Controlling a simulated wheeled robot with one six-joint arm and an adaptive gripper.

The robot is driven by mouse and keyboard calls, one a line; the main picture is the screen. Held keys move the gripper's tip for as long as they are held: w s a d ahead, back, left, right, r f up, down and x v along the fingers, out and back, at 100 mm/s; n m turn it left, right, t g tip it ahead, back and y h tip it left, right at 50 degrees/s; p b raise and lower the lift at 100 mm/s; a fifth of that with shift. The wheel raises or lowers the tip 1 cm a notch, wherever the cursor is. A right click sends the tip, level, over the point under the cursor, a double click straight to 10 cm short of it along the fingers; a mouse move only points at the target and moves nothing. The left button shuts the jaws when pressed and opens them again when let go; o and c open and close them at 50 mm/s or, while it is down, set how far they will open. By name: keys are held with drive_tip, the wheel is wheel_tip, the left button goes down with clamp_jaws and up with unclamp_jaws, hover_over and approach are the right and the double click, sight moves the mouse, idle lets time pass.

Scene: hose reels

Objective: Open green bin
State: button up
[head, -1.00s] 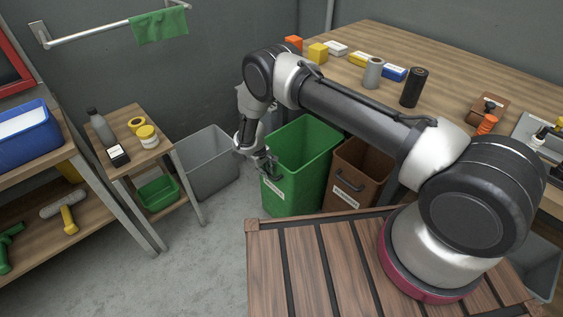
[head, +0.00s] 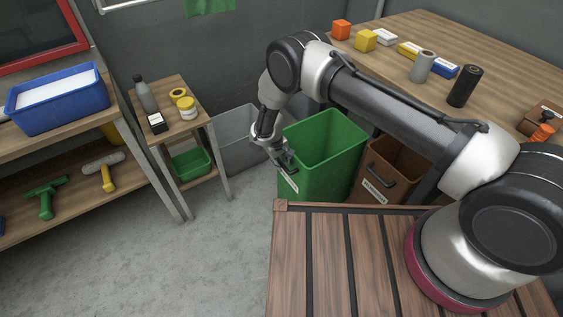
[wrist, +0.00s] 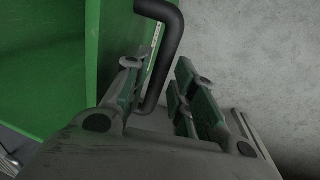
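The green bin (head: 335,170) stands open-topped in front of the wooden worktable, with a white label on its front. It fills the left of the wrist view (wrist: 45,75). Its dark bar handle (wrist: 168,25) runs down between my fingers. My gripper (head: 284,162) is at the bin's front face, near the top. In the wrist view my gripper (wrist: 160,105) has its fingers apart on either side of the handle. The handle is close to the left finger, with a gap to the right finger. Contact with the left finger is unclear.
A brown bin (head: 398,163) stands right of the green bin, and a grey bin (head: 238,142) stands left. A small shelf (head: 165,92) holds a green tub (head: 191,163). My slatted deck is in front. Grey floor (head: 200,250) is clear at left. The worktable (head: 430,35) carries several items.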

idle(0.3)
drive_tip(key=r, duration=0.4)
drive_tip(key=s+a+r, duration=0.1)
drive_tip(key=r, duration=0.2)
drive_tip(key=a+r, duration=0.1)
drive_tip(key=r, duration=0.3)
drive_tip(key=shift+s+r, duration=0.15)
drive_tip(key=shift+r, duration=0.2)
